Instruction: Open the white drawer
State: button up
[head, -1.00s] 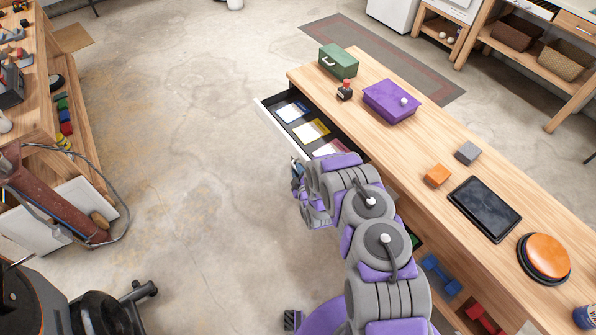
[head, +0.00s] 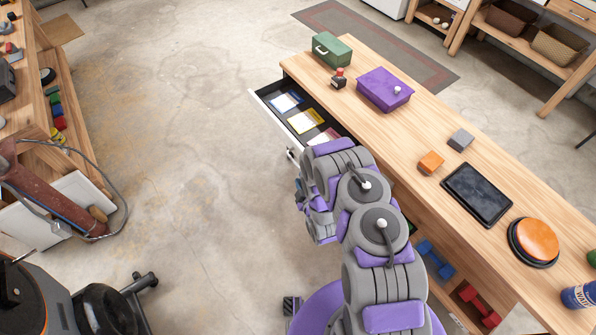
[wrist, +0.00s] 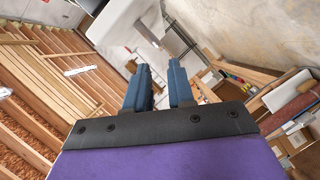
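The white drawer (head: 266,116) is pulled out from the left side of the long wooden table, toward the far end. Its dark inside holds flat blue, yellow and pink items. My arm hides the near part of the drawer. In the head view my gripper is mostly hidden by my arm, beside the near end of the drawer front. In the wrist view my gripper (wrist: 160,85) shows two blue fingers standing apart with a gap between them, and nothing is held there.
On the tabletop are a green box (head: 332,50), a purple box (head: 384,90), an orange block (head: 431,162), a grey block (head: 460,139), a tablet (head: 477,193) and an orange button (head: 537,240). Dumbbells (head: 480,302) lie on the shelf below. The floor (head: 190,170) to the left is open.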

jog(key=p+v, duration=0.5)
jog(key=p, duration=0.2)
jog(key=shift+s+d+r, duration=0.1)
jog(key=shift+s+d, duration=0.1)
jog(key=shift+s, duration=0.15)
dwell(0.4)
